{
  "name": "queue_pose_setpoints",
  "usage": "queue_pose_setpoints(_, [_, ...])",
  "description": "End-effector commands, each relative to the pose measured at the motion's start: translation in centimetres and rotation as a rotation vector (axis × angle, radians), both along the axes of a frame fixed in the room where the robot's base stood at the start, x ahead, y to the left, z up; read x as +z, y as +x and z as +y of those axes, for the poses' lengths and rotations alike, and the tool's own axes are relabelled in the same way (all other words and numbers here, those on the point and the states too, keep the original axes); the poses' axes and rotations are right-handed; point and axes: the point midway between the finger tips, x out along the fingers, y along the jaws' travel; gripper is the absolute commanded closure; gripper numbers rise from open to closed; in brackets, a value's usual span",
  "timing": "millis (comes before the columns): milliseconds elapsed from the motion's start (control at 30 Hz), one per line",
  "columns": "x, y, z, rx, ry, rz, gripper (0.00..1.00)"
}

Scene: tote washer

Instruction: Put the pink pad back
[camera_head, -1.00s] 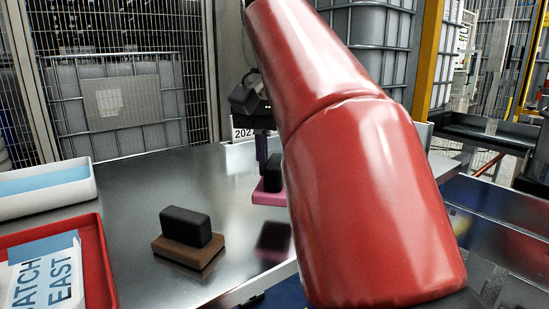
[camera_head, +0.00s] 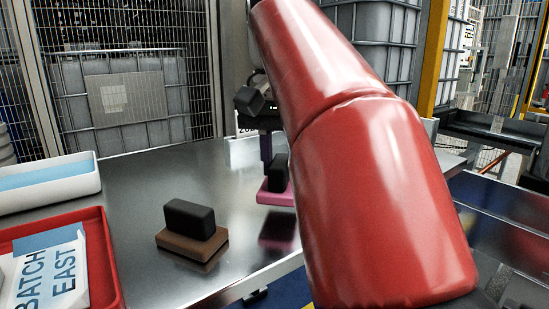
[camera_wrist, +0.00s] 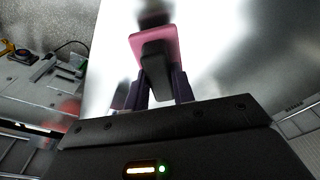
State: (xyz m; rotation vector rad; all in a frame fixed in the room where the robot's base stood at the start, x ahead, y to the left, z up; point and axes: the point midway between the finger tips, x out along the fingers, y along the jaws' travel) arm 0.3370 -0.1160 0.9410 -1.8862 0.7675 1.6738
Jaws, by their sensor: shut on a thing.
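The pink pad (camera_head: 275,194) has a black block-shaped handle (camera_head: 279,172). It shows behind my red arm in the head view, and part of it is hidden by the arm. My gripper (camera_head: 266,158) is shut on the black handle. In the wrist view the dark purple fingers of my gripper (camera_wrist: 160,88) stand on both sides of the handle, with the pink pad (camera_wrist: 171,41) beyond. The pad is over the metal table. A reflection shows below it, and I cannot tell whether it touches the surface.
A brown pad (camera_head: 190,246) with a black handle stands on the metal table (camera_head: 150,193). A red tray (camera_head: 107,262) with a printed card (camera_head: 52,275) and a white tray (camera_head: 50,194) with blue inside are at the left. The table's front edge drops off near my arm.

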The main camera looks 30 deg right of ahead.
Motion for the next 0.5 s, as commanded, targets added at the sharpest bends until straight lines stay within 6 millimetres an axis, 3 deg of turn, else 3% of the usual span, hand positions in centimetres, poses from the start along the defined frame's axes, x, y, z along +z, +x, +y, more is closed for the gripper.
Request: queue_pose_setpoints(500, [-1.4, 0.0, 0.0, 0.0, -0.001, -0.001, 1.0])
